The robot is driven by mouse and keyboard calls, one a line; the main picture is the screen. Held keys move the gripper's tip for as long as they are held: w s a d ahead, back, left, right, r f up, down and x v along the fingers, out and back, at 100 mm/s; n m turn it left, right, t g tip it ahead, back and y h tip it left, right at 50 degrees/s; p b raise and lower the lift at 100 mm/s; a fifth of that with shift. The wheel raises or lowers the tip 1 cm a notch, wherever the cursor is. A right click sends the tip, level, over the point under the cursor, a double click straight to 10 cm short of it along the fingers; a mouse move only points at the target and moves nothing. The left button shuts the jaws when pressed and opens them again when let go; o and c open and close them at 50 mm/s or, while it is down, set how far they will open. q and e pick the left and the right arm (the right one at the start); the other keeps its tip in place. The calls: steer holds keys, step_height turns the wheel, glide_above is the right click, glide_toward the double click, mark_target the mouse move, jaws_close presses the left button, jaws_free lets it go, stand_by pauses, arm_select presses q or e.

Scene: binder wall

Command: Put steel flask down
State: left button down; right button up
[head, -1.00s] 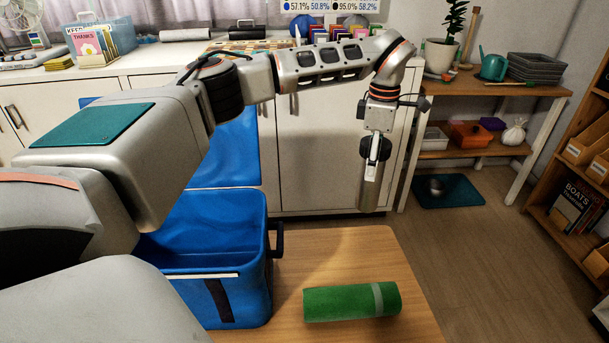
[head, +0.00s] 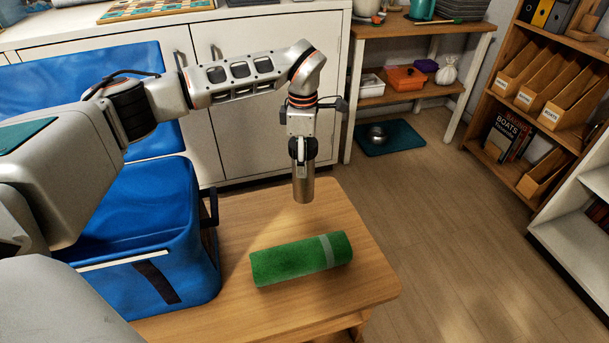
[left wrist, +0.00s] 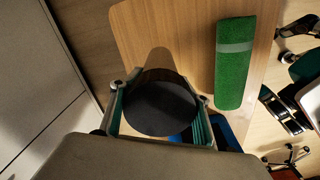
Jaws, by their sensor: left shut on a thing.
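The steel flask (head: 303,188) is a shiny upright cylinder under my left gripper (head: 303,165) in the head view. My left gripper is shut on its upper part. The flask's lower end overlaps the far part of the wooden table (head: 340,215); I cannot tell whether it touches the top. In the left wrist view the flask's dark round top (left wrist: 160,105) sits between the two fingers of the left gripper (left wrist: 160,110), with table wood beyond it. My right gripper is not in view.
A green roll with a pale band (head: 300,260) lies on the table in front of the flask. A blue bin (head: 160,240) stands to the left. White cabinets (head: 250,130) are behind. Bare tabletop shows right of the flask and around the roll.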

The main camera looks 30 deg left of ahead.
arm_select(q)
step_height(320, 180, down, 5)
steer(key=shift+s+f+b, duration=0.1)
steer(key=shift+b, duration=0.5)
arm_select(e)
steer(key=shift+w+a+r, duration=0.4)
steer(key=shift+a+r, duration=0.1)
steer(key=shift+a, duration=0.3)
arm_select(q)
steer(key=c, duration=1.5)
jaws_free()
steer(key=shift+f, duration=0.15)
steer(key=o, duration=0.4)
steer(key=shift+o, duration=0.2)
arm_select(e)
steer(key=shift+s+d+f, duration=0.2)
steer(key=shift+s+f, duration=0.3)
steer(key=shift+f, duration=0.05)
